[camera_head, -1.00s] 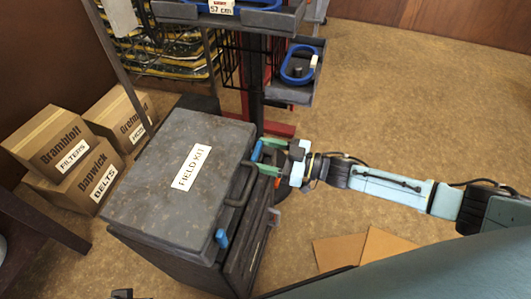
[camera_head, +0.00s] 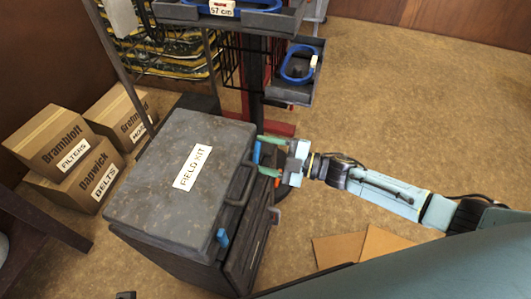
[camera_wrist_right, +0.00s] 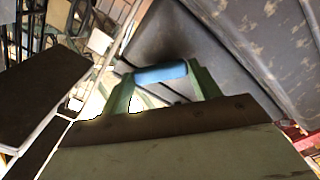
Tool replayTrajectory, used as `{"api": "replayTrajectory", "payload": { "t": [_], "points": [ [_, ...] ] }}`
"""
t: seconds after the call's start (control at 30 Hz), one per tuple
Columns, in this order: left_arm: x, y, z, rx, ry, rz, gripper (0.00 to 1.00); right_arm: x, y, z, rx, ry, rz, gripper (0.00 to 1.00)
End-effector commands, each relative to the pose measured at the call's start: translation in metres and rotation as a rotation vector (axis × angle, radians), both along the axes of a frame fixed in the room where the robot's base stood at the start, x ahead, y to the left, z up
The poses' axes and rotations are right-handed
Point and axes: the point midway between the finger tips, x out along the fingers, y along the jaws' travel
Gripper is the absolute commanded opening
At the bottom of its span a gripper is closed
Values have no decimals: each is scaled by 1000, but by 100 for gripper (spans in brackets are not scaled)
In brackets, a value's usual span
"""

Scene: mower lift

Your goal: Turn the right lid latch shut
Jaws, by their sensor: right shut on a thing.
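The dark grey field kit case (camera_head: 150,190) stands at the left centre with its lid down. A blue lid latch (camera_head: 257,153) sits at the far end of its right-hand side. My right gripper (camera_head: 266,156) is shut on this latch, with one finger on either side of it. In the right wrist view the blue latch (camera_wrist_right: 160,73) lies crosswise between the green fingers. A second blue latch (camera_head: 222,238) is at the near end of the same side, apart from the gripper. The fingers partly hide the held latch's mount. My left gripper is not seen.
A dark handle (camera_head: 240,185) stands out between the two latches, close to my right gripper. A rack with a tray (camera_head: 290,95) rises behind the case. Cardboard boxes (camera_head: 65,145) stand at the left. The floor at the upper right is clear.

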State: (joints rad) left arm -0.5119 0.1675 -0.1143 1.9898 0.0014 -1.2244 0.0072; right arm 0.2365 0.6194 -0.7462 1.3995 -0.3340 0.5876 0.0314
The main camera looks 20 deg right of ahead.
Motion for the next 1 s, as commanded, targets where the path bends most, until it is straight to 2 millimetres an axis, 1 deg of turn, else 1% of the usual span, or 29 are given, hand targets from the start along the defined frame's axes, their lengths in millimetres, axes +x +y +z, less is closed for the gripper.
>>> {"api": "replayTrajectory", "payload": {
  "t": [0.1,0.3,0.6,0.8,1.0],
  "points": [
    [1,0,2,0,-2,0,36,0,0,-1,-63,-93,-1,39],
    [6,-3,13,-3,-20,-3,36,-1,0,-2,-168,-246,0,39],
    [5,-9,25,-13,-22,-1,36,0,0,-1,-301,-444,-1,39],
    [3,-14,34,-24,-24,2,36,0,0,-2,-358,-528,0,39],
    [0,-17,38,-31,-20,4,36,0,0,-1,-390,-575,0,39]
  ]
}}
